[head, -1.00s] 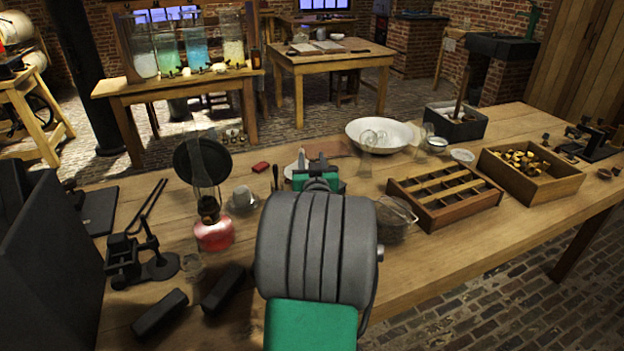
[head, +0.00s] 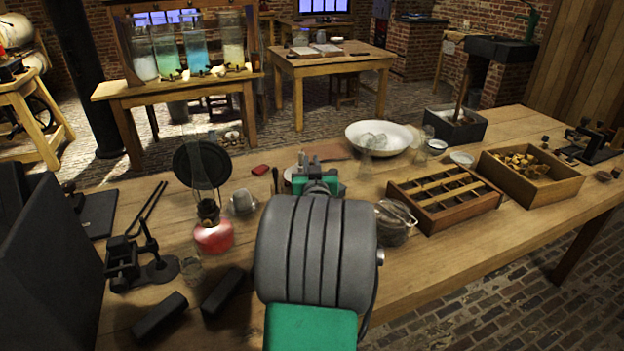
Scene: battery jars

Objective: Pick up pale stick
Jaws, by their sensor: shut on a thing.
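My gripper (head: 309,160) is over the middle of the workbench, beyond my grey and green arm, which hides much of it. It is shut on a small, thin thing. A narrow pale upright piece (head: 302,158) shows at the fingertips, and I take it to be the pale stick. Its lower part and its full length are hidden. I cannot tell whether it touches the bench.
A red-based oil lamp (head: 213,236) stands left of my arm, and a lidded glass jar (head: 394,222) close on its right. A divided wooden tray (head: 432,217), a white basin (head: 352,134) and a wooden box (head: 570,182) lie further right. The front right bench is clear.

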